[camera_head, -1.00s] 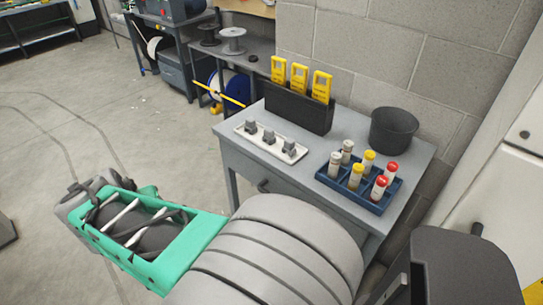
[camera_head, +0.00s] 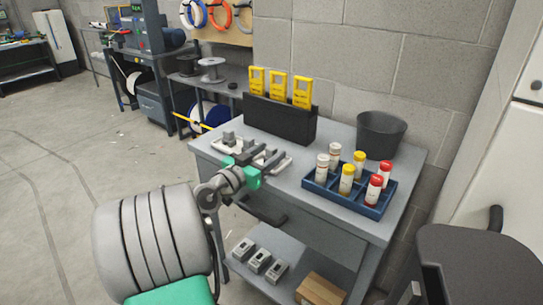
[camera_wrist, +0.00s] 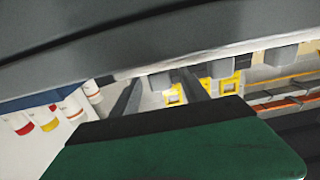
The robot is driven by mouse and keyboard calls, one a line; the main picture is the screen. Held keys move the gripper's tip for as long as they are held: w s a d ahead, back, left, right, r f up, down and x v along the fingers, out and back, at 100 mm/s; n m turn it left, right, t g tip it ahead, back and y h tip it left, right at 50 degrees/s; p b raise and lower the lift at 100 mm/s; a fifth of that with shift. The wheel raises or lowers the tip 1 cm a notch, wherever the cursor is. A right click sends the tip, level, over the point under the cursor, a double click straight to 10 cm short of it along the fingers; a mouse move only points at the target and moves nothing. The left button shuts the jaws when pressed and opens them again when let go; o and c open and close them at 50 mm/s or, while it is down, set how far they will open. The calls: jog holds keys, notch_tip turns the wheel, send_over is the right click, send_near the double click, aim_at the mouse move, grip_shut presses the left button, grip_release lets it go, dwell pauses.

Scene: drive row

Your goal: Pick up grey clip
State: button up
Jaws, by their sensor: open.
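A white tray (camera_head: 288,163) with grey clips stands at the table's front left. The leftmost grey clip (camera_head: 229,138) shows clear in the head view; my gripper partly hides the others. My gripper (camera_head: 263,156) is open at the tray, its fingers pointing toward the clips. In the wrist view, one grey clip (camera_wrist: 160,80) shows beyond and between the two dark fingers of my gripper (camera_wrist: 158,93). More grey clips (camera_wrist: 221,69) stand to its right. Contact with any clip cannot be told.
A black holder (camera_head: 280,120) with yellow tools stands behind the tray. A blue rack (camera_head: 350,198) of capped bottles is to the right, with a dark bin (camera_head: 381,134) behind it. Small grey boxes (camera_head: 259,261) and a cardboard box (camera_head: 318,290) sit on the lower shelf.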

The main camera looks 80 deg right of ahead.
grip_shut()
dwell(0.5)
